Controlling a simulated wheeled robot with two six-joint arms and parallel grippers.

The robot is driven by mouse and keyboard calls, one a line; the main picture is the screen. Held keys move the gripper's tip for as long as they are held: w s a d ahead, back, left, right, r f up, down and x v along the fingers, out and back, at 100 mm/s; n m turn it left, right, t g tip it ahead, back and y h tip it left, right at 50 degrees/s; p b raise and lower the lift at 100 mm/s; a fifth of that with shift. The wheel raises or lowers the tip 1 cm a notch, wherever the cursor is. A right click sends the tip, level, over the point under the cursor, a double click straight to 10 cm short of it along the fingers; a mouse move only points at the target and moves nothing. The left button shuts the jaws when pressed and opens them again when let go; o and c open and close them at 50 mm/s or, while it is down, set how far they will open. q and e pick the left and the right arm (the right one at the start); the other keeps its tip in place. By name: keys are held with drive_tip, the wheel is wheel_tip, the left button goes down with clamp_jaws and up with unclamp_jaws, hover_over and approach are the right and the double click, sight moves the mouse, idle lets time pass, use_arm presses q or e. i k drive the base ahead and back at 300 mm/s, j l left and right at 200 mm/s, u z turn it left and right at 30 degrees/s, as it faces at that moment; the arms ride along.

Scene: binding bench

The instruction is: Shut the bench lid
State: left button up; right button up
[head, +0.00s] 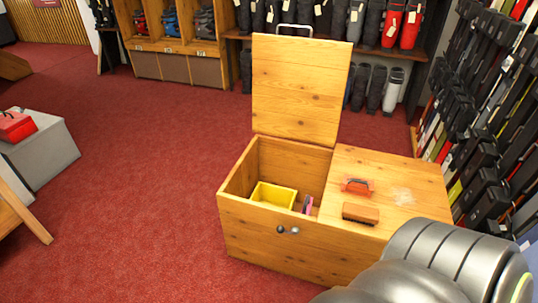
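The wooden bench (252,222) stands in front of me at the centre right. Its lid (298,88) is open and stands nearly upright at the back of the left compartment, with a metal handle (295,30) at its top edge. Inside the open compartment are a yellow bin (273,196) and a small pink item (308,204). Two knobs, one dark and one light, are on the bench front. A grey rounded arm part of mine covers the lower right corner. Neither of my grippers shows.
A red-handled tool (357,187) and a brown brush (361,214) lie on the bench's closed right top. Racks of skis (480,130) stand close on the right. Boot bags hang behind. A grey block (45,155) with a red box is at left. Carpet left of the bench is clear.

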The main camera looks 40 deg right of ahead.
sight(299, 83)
drive_tip(key=z, duration=0.4)
drive_tip(key=k+z, duration=0.15)
drive_tip(key=z, duration=0.65)
drive_tip(key=k+z, duration=0.15)
drive_tip(key=z, duration=0.25)
